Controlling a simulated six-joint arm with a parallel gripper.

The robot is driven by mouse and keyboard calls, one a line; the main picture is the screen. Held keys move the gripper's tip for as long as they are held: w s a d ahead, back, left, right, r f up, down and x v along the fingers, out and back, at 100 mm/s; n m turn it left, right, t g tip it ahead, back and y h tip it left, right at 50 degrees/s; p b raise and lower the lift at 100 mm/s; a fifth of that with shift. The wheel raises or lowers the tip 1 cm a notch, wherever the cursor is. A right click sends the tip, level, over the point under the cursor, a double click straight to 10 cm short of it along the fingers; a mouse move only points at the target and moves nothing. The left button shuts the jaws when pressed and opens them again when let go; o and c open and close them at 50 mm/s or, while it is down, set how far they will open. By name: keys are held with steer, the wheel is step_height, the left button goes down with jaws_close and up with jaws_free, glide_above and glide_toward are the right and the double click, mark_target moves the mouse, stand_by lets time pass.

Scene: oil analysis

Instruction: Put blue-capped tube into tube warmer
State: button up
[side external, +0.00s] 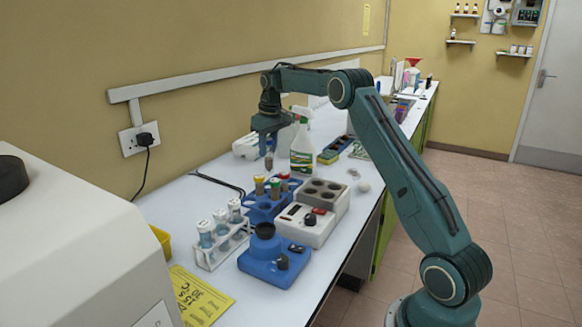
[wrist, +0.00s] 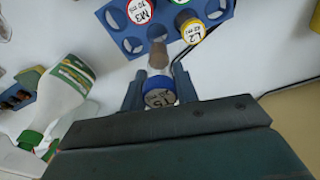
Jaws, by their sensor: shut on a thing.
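My gripper (wrist: 158,92) is shut on the blue-capped tube (wrist: 158,87), with a finger on either side of the cap. The tube's brownish lower part points away from the wrist camera. In the side external view my gripper (side external: 269,146) is above the bench, and the tube (side external: 269,162) hangs below it, its cap hidden. The tube warmer (side external: 304,224), a white unit with a knob and a grey block of several round wells, stands nearer the camera and to the right. Its wells look empty.
A blue rack (side external: 262,212) with several capped tubes stands beside the warmer, below my gripper; the rack (wrist: 128,47) also shows in the wrist view. A spray bottle (side external: 303,150) stands close to my gripper. A blue mixer (side external: 272,268) and white rack (side external: 213,262) are nearer the camera.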

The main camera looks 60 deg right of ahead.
stand_by(0.4)
steer(key=shift+s+d+r, duration=0.15)
steer(key=shift+s+r, duration=0.35)
steer(key=shift+r, duration=0.1)
steer(key=s+r, duration=0.3)
steer(key=s, duration=1)
steer(key=shift+s+a, duration=0.4)
steer(key=shift+f, duration=0.2)
step_height(320, 180, down, 11)
stand_by(0.6)
steer(key=shift+r, duration=0.1)
